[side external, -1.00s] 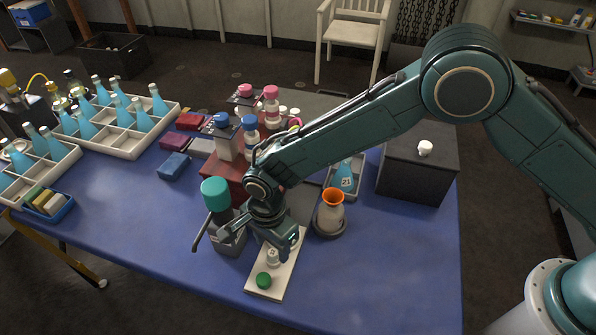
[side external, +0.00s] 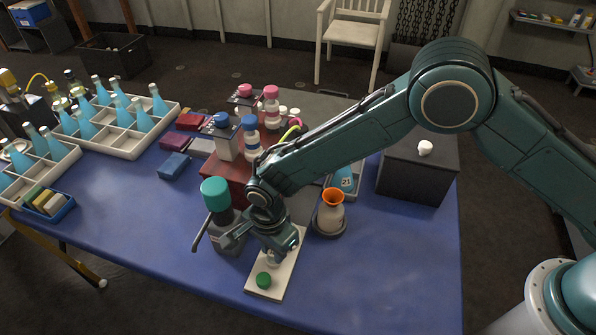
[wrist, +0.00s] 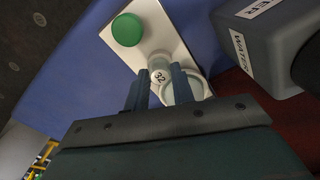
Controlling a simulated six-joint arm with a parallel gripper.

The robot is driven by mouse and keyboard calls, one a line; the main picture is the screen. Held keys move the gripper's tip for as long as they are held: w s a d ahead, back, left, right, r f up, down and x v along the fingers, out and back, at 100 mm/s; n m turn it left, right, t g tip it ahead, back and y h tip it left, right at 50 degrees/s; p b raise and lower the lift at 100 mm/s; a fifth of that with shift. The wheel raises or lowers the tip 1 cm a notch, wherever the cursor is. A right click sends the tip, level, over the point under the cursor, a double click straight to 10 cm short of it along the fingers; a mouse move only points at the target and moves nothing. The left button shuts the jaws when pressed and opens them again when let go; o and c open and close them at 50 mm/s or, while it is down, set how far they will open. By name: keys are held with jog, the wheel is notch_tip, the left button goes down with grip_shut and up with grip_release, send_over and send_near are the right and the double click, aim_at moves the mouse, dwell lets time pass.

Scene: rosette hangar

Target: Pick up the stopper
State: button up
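A white tray (side external: 287,276) lies near the front of the blue table. A green round cap (side external: 264,280) sits at its front end and also shows in the wrist view (wrist: 127,29). Behind it, a small pale stopper (wrist: 160,68) with a dark number stands on the tray; the arm mostly hides it in the side view. My gripper (wrist: 156,80) is low over the tray, its fingers apart on either side of the stopper. I cannot tell whether they touch it. A round white piece (wrist: 184,91) is partly hidden behind the right finger.
A grey bottle with a teal cap (side external: 215,192) stands close left of my gripper. An orange-rimmed vessel (side external: 330,214) stands to the right. A dark box (side external: 415,180) with a small white piece on top is farther right. The table's front right is clear.

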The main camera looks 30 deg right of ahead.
jog(key=shift+r, duration=0.1)
notch_tip(320, 180, up, 20)
dwell(1.0)
dwell(0.4)
jog(key=w+d+f, duration=0.4)
jog(key=d, duration=0.1)
jog(key=shift+w+f, duration=0.35)
jog(key=shift+w, duration=0.05)
jog(key=shift+f, duration=0.15)
jog(key=shift+a+f, duration=0.1)
jog(key=shift+f, duration=1.55)
jog(key=shift+f, duration=0.5)
jog(key=shift+f, duration=0.35)
